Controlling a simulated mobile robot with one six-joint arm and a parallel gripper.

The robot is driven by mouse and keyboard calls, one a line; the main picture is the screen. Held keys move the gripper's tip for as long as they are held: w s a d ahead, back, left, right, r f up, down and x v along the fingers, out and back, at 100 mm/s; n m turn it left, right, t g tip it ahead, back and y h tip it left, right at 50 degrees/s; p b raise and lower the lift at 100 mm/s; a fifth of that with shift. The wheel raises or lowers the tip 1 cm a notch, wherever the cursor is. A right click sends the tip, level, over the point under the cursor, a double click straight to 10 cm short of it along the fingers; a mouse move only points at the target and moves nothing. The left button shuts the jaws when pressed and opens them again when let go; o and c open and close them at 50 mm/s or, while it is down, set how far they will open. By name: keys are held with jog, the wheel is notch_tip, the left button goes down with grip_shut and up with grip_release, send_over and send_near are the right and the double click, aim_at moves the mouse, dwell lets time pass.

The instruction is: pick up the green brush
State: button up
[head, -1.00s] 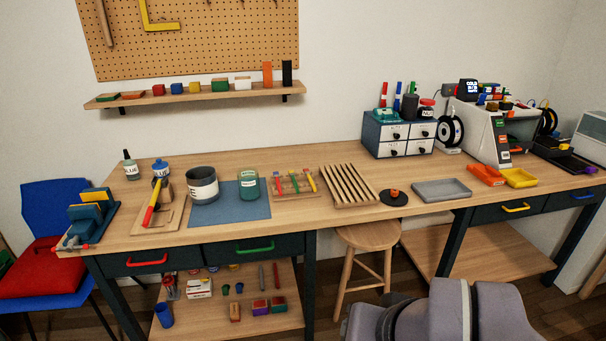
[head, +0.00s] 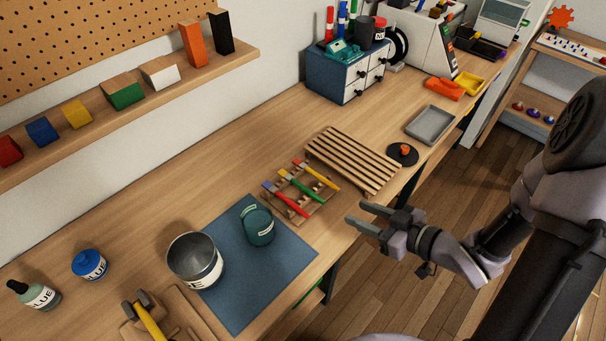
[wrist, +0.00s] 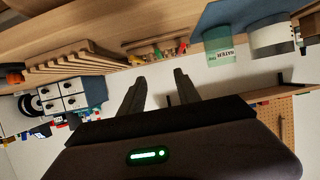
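The green brush (head: 306,190) lies in the middle of a wooden brush rest (head: 313,211) on the workbench. A red brush (head: 286,200) lies to its left and a yellow brush (head: 321,178) to its right. My gripper (head: 357,217) is open and empty, in front of the bench's front edge and to the right of the brush rest. It is apart from the brushes. In the wrist view my two fingers (wrist: 158,82) are spread with nothing between them. The brush rest shows there small and upside down, beyond the fingers.
A blue mat (head: 236,299) holds a grey pot (head: 194,262) and a green jar (head: 259,227) left of the rest. A slatted wooden rack (head: 352,160) stands close on the right, with a black disc (head: 402,155) beyond it. A hammer (head: 147,314) lies front left.

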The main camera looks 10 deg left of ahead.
aim_at(319, 198)
jog(key=b+x, duration=0.1)
jog(key=x, duration=0.3)
jog(key=b+x, duration=0.2)
jog(key=x, duration=0.3)
jog(key=f+b+x, duration=0.1)
jog(key=b+x, duration=0.1)
jog(key=x, duration=0.3)
jog(key=shift+s+d, duration=0.1)
jog(key=shift+d, duration=0.15)
jog(key=shift+r, duration=0.1)
jog(key=shift+c, duration=0.5)
grip_shut()
